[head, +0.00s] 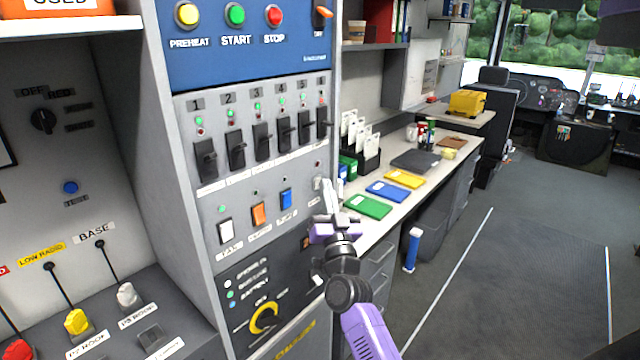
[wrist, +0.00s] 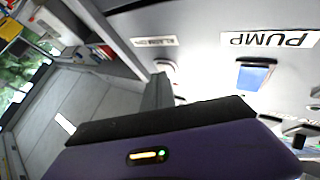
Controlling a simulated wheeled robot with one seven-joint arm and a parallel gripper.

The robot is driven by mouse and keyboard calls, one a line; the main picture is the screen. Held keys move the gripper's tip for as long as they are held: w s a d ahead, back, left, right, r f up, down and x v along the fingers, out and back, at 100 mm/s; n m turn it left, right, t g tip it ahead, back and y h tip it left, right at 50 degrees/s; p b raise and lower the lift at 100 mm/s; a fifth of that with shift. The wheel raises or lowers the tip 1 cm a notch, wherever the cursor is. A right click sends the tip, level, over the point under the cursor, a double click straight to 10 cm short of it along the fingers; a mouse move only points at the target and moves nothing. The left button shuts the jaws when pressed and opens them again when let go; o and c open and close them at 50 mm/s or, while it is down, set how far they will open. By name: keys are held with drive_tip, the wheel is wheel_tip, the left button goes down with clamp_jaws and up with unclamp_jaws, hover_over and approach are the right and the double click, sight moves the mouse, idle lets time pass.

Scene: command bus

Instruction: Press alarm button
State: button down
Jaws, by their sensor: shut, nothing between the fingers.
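The alarm switch is a pale rocker on the grey control panel, at the right end of the lower switch row; in the head view its top (head: 318,184) shows just behind my gripper's fingers. In the wrist view the pale switch (wrist: 167,68) sits beside a small upside-down label (wrist: 153,41) that seems to read ALARM. My gripper (head: 328,192) is shut and empty, right in front of the panel at this switch. In the wrist view its grey fingers (wrist: 160,92) reach close to the switch. I cannot tell whether they touch it.
A blue switch (head: 286,199) labelled PUMP is just left of it, then an orange switch (head: 258,214) and a white switch (head: 225,231). Black numbered switches (head: 263,137) are above. A yellow ring knob (head: 265,317) is below. A counter (head: 400,195) with coloured folders lies to the right.

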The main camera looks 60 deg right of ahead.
drive_tip(key=shift+s, duration=0.15)
drive_tip(key=shift+s+a, duration=0.2)
drive_tip(key=shift+s, duration=0.4)
drive_tip(key=shift+s+a+b, duration=0.2)
drive_tip(key=shift+s+b, duration=0.25)
drive_tip(key=shift+s, duration=0.35)
drive_tip(key=shift+s+a+b, duration=0.2)
drive_tip(key=shift+s+b, duration=0.2)
drive_tip(key=shift+s, duration=0.45)
drive_tip(key=shift+s+a+b, duration=0.2)
drive_tip(key=shift+s+b, duration=0.25)
drive_tip(key=shift+s, duration=0.35)
